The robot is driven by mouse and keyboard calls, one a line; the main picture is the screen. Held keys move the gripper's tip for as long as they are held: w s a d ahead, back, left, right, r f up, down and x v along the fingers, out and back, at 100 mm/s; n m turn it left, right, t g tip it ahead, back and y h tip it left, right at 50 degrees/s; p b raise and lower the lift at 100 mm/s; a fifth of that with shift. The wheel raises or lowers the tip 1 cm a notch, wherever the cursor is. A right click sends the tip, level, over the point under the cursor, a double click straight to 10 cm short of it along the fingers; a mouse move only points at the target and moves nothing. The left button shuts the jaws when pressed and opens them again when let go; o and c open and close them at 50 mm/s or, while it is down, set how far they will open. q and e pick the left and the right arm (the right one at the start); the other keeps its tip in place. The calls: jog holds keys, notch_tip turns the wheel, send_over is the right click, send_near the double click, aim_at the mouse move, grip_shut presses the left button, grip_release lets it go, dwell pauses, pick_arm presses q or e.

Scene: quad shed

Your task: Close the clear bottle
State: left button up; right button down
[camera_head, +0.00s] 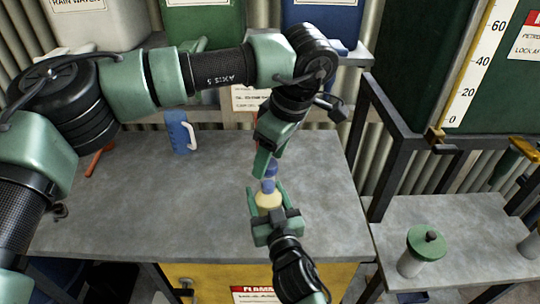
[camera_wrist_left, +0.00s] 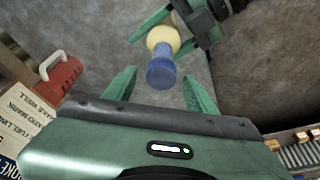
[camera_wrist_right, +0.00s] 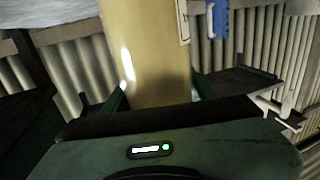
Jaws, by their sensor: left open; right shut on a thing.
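The bottle (camera_head: 268,202) has a pale yellow body and a blue top (camera_head: 268,186). My right gripper (camera_head: 267,197) is shut around its body above the bench, and the yellow body (camera_wrist_right: 150,50) fills the middle of the right wrist view. My left gripper (camera_head: 266,163) is open, directly above the blue top. In the left wrist view the blue top (camera_wrist_left: 161,73) lies ahead of and between the spread fingers, apart from both. I cannot tell how the blue top sits on the bottle.
A blue jug (camera_head: 178,132) stands at the back of the grey bench (camera_head: 120,205). A lower table (camera_head: 450,235) at right holds a pale jar with a green lid (camera_head: 426,243). Dark frame posts (camera_head: 385,170) rise between them. The bench's middle left is clear.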

pick_arm(q)
jog(key=shift+r, duration=2.25)
jog(key=shift+c, duration=0.5)
jog(key=n, duration=0.2)
jog(key=shift+r+n, duration=0.2)
jog(key=shift+n, duration=0.1)
jog(key=n, duration=0.2)
jog(key=n+g+h, duration=0.1)
jog(key=n, duration=0.1)
jog(key=shift+a+r, duration=0.15)
jog(key=shift+r, duration=0.25)
jog(key=n, duration=0.2)
jog(key=r+n, duration=0.1)
jog(key=n, duration=0.1)
jog(key=shift+n+h, duration=0.4)
jog(key=n, duration=0.4)
jog(key=shift+r+g+h, duration=0.4)
